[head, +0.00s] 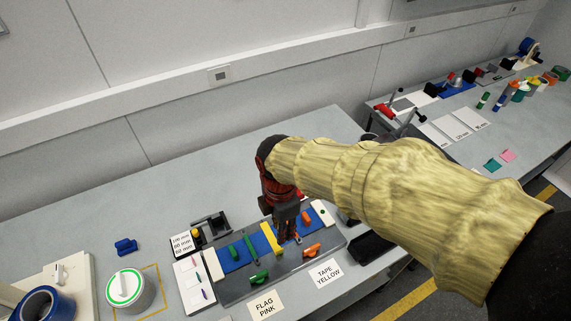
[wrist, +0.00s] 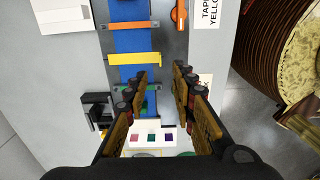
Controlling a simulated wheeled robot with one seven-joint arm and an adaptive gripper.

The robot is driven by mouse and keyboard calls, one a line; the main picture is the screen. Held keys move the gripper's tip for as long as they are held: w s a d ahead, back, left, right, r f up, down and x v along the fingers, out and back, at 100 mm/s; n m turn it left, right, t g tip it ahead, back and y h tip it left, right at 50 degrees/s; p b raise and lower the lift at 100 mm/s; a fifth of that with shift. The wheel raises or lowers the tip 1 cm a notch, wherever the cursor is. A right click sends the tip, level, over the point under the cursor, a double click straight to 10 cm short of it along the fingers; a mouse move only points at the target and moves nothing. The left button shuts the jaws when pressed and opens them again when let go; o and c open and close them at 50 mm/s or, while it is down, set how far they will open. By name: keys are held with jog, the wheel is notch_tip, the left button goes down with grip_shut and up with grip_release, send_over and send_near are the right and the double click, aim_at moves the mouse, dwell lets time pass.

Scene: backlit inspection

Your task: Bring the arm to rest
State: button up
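My arm, in a pale yellow sleeve, reaches in from the right of the head view and extends over the near table. My gripper (head: 287,222) points down above a grey fixture board (head: 240,292) with blue strips. In the wrist view my gripper (wrist: 162,86) has its two fingers apart, with nothing between them. A yellow bar (head: 271,238) lies across the blue strip close to the gripper; it also shows in the wrist view (wrist: 133,59). The arm and gripper hide part of the board and the table behind.
Cards reading "FLAG PINK" (head: 265,304) and "TAPE YELLOW" (head: 326,273) lie along the front. A white tub (head: 125,290) and a blue tape roll (head: 40,304) stand at left. A second table (head: 520,125) with tools and bottles is at right. Bare tabletop lies behind the board.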

jog(key=s+d+r+m+t, duration=0.2)
jog(key=d+r+m, duration=0.5)
jog(key=d+m, duration=0.4)
jog(key=s+d+r+m+t, duration=0.3)
jog(key=s+d+r+m, duration=0.2)
jog(key=d+r+m, duration=0.3)
jog(key=d+m, duration=0.3)
jog(key=m, duration=0.2)
jog(key=shift+s+d+r+t, duration=0.2)
jog(key=shift+s+d+t, duration=0.1)
jog(key=shift+d, duration=0.1)
jog(key=shift+c, duration=0.5)
